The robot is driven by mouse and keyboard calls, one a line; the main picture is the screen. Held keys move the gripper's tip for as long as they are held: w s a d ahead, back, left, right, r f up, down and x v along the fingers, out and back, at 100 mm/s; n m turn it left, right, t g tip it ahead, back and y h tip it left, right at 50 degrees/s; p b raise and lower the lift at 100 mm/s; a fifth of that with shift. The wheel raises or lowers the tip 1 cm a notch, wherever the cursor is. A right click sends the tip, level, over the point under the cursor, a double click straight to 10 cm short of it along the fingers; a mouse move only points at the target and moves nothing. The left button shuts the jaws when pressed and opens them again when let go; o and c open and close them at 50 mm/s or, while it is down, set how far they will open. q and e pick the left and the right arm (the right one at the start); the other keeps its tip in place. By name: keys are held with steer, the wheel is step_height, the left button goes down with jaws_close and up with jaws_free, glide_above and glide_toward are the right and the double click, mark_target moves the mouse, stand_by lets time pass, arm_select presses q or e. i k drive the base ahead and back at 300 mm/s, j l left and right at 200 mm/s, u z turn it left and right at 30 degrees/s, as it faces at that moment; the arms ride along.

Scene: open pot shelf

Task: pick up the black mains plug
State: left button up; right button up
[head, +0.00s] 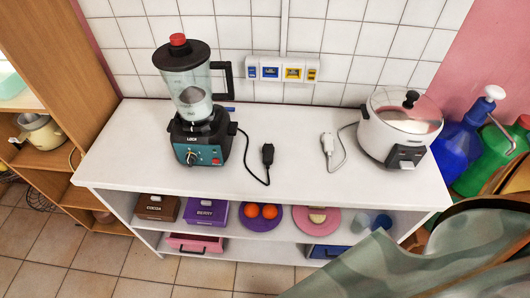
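The black mains plug (268,153) lies on the white counter top (225,120), right of the blender (192,100). Its black cord curves over the counter to the blender's base. A white plug (327,143) lies farther right, with its cord leading to the white rice cooker (395,128). Neither of my grippers shows in the head view. Nothing is touching the black plug.
A wall socket strip (282,70) is behind the counter. The lower shelf holds boxes and plates, including a purple box (206,212). Blue (455,150) and green bottles stand at right. A grey-green patterned surface (400,268) fills the lower right. Counter front is clear.

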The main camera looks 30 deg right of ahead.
mark_target(267, 150)
steer(key=i+z, duration=0.2)
steer(key=z, duration=0.2)
steer(key=i+z, duration=0.45)
steer(key=z, duration=0.3)
steer(key=k, duration=0.5)
steer(key=i, duration=0.5)
